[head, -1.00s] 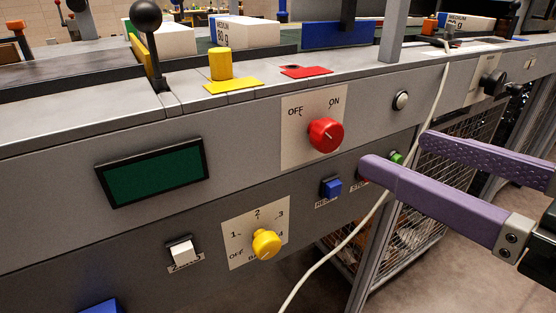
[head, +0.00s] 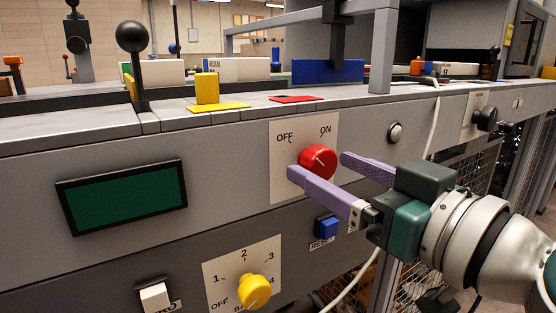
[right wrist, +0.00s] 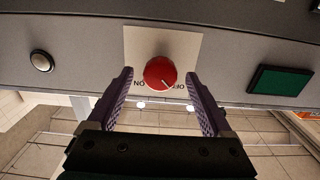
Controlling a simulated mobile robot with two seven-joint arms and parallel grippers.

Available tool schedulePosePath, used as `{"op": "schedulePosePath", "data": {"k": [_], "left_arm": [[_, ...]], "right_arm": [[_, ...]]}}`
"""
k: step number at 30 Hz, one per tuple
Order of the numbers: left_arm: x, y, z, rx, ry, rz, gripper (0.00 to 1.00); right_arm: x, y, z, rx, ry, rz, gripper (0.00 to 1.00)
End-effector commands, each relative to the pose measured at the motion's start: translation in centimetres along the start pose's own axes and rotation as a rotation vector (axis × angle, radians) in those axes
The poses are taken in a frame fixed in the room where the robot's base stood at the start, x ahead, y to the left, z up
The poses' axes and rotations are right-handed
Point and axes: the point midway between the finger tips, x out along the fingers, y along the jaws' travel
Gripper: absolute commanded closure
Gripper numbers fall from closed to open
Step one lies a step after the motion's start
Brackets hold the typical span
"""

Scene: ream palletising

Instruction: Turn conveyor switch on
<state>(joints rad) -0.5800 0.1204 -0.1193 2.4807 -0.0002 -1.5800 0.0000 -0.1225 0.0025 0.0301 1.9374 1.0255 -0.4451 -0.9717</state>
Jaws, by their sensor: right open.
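The conveyor switch is a round red knob (head: 318,161) on a pale plate (head: 290,190) marked OFF and ON, on the grey front panel. Its white mark points towards OFF. The knob also shows in the right wrist view (right wrist: 160,73), midway between the fingertips. My right gripper (head: 317,168) is open, with one purple finger at the knob's lower left and the other at its right. Gaps show between the fingers and the knob in the right wrist view. I cannot tell how far the tips reach along the knob. My left gripper is not in view.
A blue button (head: 327,227) sits just below the right gripper's finger. A yellow dial (head: 254,291), white switch (head: 155,297), dark green screen (head: 123,197) and silver button (head: 395,132) share the panel. A white cable (head: 434,130) hangs to the right.

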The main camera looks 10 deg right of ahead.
Motion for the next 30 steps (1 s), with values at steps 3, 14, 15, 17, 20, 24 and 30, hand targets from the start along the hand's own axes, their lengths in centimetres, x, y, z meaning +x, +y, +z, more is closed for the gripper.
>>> {"op": "schedulePosePath", "data": {"k": [3,14,15,17,20,24,30], "left_arm": [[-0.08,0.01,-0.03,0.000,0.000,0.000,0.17],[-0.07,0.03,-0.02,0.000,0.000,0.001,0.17],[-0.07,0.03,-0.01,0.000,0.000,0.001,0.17],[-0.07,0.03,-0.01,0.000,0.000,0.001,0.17],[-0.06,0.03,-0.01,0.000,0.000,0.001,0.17],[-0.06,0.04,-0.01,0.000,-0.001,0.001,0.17],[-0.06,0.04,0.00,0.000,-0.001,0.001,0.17]], "right_arm": [[0.84,-0.02,-0.07,0.000,0.001,0.000,0.16],[1.02,-0.03,0.01,-0.001,0.000,0.000,0.22],[1.02,-0.02,0.01,-0.001,0.000,0.000,0.27],[1.02,-0.02,0.01,-0.001,0.000,0.000,0.34],[1.01,-0.02,0.01,-0.001,0.000,0.000,0.45],[1.00,-0.02,0.01,-0.001,0.000,0.000,0.61],[1.00,-0.01,0.01,-0.001,0.000,0.000,0.83]]}}
